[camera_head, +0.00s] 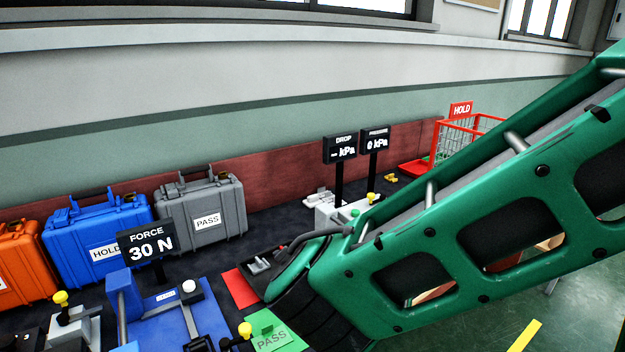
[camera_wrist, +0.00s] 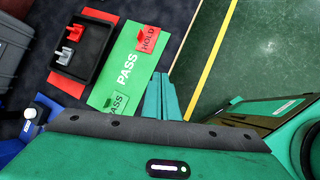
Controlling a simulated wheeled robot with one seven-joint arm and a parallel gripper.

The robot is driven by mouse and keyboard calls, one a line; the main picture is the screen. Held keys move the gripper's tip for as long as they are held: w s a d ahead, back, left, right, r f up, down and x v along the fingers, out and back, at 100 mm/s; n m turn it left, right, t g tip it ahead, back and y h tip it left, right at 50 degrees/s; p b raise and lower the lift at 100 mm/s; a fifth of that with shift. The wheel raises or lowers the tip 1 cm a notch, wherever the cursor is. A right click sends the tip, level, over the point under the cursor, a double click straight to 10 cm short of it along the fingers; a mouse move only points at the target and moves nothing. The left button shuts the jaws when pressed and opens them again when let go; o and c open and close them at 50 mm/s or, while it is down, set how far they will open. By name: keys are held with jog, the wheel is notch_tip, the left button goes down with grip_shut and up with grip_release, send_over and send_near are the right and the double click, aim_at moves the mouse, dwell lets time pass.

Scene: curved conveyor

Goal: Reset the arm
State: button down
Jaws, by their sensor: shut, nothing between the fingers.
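My gripper (camera_wrist: 161,78) shows in the wrist view as two teal fingers close together, shut with nothing between them. It is above the table's edge, beside the lower right of a green PASS mat (camera_wrist: 128,62). My green arm (camera_head: 470,220) crosses the right half of the head view and hides part of the table. The fingers cannot be made out in the head view.
A black tray (camera_wrist: 92,62) holds small grey and red parts. Orange (camera_head: 22,265), blue (camera_head: 98,240) and grey (camera_head: 203,208) cases stand along the back. A blue fixture (camera_head: 170,310), pressure displays (camera_head: 340,148) and a red HOLD basket (camera_head: 445,140) are nearby. Green floor lies beyond.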

jog(key=d+r+m+g+h, duration=0.1)
jog(key=d+m+g, duration=0.1)
jog(key=d+m, duration=0.75)
jog(key=d+r+m+g, duration=0.2)
jog(key=d+m, duration=0.4)
jog(key=d, duration=0.7)
jog(key=s+d+r+m+g+y, duration=0.1)
jog(key=s+d+m+g+y, duration=0.1)
jog(key=s+d+m, duration=1.1)
jog(key=s+m+y, duration=0.1)
jog(key=s+m, duration=0.1)
jog(key=m, duration=0.2)
jog(key=shift+s+r+m+g+y, duration=0.3)
jog(key=shift+s+m, duration=0.05)
jog(key=c, duration=1.6)
grip_release()
jog(key=shift+s+d+m, duration=0.1)
jog(key=shift+s+m, duration=0.2)
jog(key=shift+c, duration=0.8)
